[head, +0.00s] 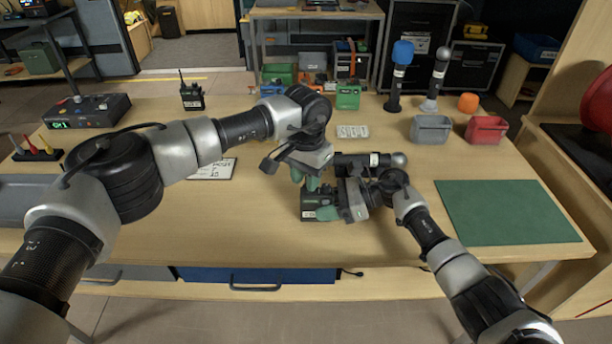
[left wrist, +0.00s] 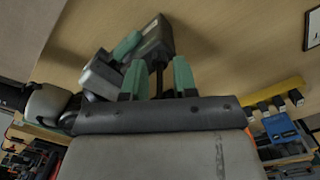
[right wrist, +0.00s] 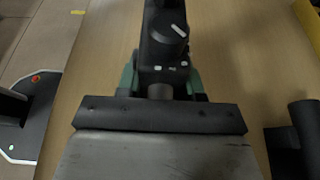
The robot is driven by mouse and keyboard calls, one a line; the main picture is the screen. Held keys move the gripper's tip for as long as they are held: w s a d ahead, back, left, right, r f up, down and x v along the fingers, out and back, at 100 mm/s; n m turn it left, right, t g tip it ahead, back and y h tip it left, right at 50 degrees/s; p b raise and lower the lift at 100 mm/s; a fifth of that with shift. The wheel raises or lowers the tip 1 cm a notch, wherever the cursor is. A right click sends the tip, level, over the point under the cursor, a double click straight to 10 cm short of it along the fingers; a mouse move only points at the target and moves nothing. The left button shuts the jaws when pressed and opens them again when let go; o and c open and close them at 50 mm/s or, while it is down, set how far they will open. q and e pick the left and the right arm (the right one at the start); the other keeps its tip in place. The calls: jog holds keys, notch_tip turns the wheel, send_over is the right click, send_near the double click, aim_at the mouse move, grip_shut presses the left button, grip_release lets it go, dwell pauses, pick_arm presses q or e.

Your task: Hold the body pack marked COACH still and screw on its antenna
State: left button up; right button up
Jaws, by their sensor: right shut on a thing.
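The body pack (head: 309,203) is a small dark box near the middle of the table; a pale label shows on its front, too small to read. It also shows in the left wrist view (left wrist: 154,42), and in the right wrist view (right wrist: 163,45) with a round knob. My right gripper (head: 343,213) is shut on it from the right, green fingers at its sides. My left gripper (head: 311,184) is just above the pack. In the left wrist view, a thin dark rod (left wrist: 159,80), seemingly the antenna, stands between its parted green fingers. Whether it touches the pack's socket is hidden.
A dark microphone (head: 352,160) with a silver head lies just behind my grippers. A white card (head: 213,169) lies left, a green mat (head: 505,212) right. The front middle is clear.

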pick_arm(q)
jog(key=n, duration=0.3)
jog(key=shift+n, duration=0.3)
jog(key=shift+d+n, duration=0.1)
jog(key=shift+n, duration=1.8)
jog(key=n, duration=0.4)
grip_shut()
